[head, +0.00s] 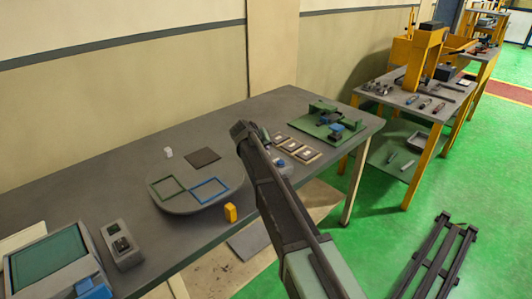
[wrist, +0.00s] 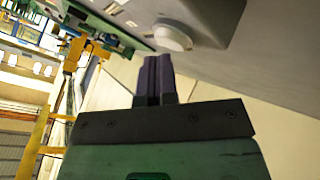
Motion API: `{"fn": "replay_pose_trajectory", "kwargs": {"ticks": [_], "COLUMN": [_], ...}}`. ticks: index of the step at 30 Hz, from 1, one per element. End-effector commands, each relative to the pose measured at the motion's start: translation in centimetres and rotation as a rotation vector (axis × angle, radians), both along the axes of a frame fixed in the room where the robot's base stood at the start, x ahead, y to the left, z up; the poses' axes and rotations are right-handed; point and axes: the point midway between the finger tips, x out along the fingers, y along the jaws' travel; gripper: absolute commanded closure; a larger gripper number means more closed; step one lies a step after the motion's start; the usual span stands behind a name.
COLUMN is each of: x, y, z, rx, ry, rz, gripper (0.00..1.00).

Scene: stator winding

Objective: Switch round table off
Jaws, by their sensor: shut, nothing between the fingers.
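The round table (head: 195,200) is a flat grey disc on the long workbench in the head view. It carries a green square outline (head: 166,187), a blue square outline (head: 210,191) and a dark square plate (head: 203,157). A small yellow block (head: 230,212) stands at its front right edge. A small white piece (head: 168,153) sits by its back edge. My gripper (wrist: 153,60) is shut and empty in the wrist view. Its fingertips are close to a white round knob (wrist: 172,38) on a grey surface; I cannot tell whether they touch. In the head view my arm hides the fingers.
A grey box with buttons (head: 121,244) and a device with a green screen (head: 50,262) stand at the left of the workbench (head: 290,97). Framed parts (head: 298,150) and a green fixture (head: 328,122) lie right of my arm. A yellow-framed bench (head: 422,95) stands farther right.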

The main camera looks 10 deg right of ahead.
Motion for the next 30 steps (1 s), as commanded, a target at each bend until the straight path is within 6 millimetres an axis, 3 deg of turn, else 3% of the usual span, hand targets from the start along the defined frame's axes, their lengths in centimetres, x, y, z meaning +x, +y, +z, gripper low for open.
{"fn": "replay_pose_trajectory", "kwargs": {"ticks": [4, 14, 27, 30], "x": [0.0, 0.0, 0.0, 0.0], "y": [0.0, 0.0, 0.0, 0.0], "z": [1.4, 1.5, 7.1, 7.6], "rx": [0.000, 0.000, 0.000, 0.000], "ry": [0.000, 0.000, 0.000, 0.000], "rz": [0.000, 0.000, 0.000, 0.000], "gripper": [1.00, 1.00, 1.00, 1.00]}}
